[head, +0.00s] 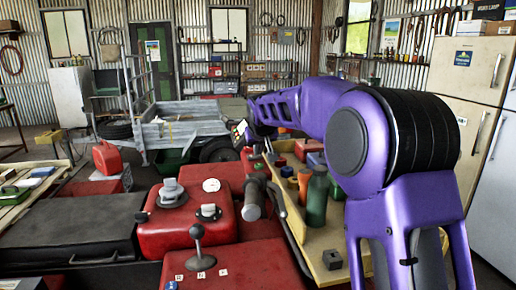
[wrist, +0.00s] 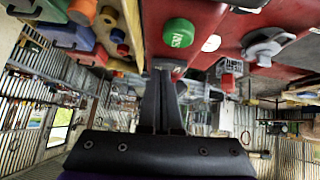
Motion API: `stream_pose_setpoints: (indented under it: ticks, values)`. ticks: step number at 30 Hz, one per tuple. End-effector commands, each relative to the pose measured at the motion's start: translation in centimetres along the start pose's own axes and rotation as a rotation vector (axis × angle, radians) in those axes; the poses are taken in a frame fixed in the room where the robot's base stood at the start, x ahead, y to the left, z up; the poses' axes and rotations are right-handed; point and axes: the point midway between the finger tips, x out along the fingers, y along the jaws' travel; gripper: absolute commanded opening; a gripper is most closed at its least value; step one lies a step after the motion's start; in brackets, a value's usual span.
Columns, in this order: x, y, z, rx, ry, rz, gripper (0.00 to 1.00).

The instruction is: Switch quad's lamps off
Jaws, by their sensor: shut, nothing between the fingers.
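The quad's red bodywork (head: 178,228) fills the lower middle of the head view, with a grey-capped filler (head: 172,191), a white round gauge (head: 211,185), a grey knob (head: 208,211) and a lever (head: 197,240). I cannot tell which control is the lamp switch, or whether lamps are lit.
A wooden tray (head: 323,268) with a green bottle (head: 317,196) and several small items stands right of the red body, beneath my arm. A grey trailer (head: 190,128) stands behind. A red can (head: 107,158) stands at left.

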Motion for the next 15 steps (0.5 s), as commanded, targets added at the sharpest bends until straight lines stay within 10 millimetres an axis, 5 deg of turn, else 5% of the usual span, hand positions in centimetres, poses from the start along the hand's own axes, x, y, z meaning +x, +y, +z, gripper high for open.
stream_pose_setpoints:
  ticks: [15]
  values:
    - [0.33, -0.52, 0.37, 0.031, -0.005, -0.035, 0.0]
